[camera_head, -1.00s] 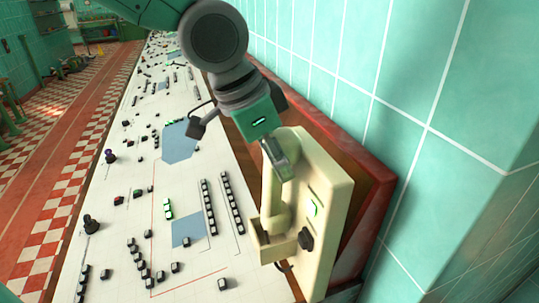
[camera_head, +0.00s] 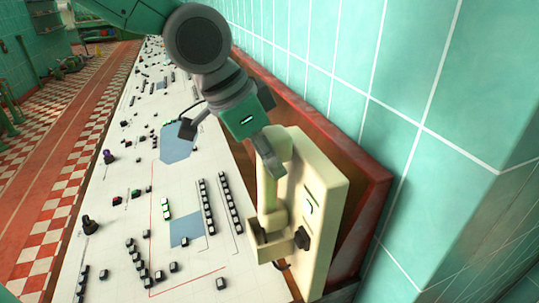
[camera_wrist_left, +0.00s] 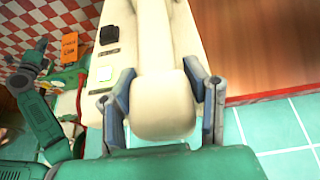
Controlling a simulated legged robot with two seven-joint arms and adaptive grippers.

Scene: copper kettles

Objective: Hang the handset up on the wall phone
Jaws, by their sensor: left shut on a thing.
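The cream wall phone (camera_head: 322,212) is at the right of the head view, with a green light and a dark knob on its face. A box-shaped cradle (camera_head: 266,252) juts from its lower part. The cream handset (camera_head: 267,190) stands nearly upright along the phone, its lower end at the cradle. I cannot tell whether it is seated there. My left gripper (camera_head: 271,158) is shut on the handset's upper end. In the left wrist view, the handset's rounded end (camera_wrist_left: 165,110) lies between both fingers. My right gripper is not clearly in view.
A long white control desk (camera_head: 120,240) with many small buttons runs along the left of the phone. A red-framed panel (camera_head: 368,205) stands behind the phone. The green tiled wall (camera_head: 415,110) closes off the right side. A checkered floor (camera_head: 60,205) lies farther left.

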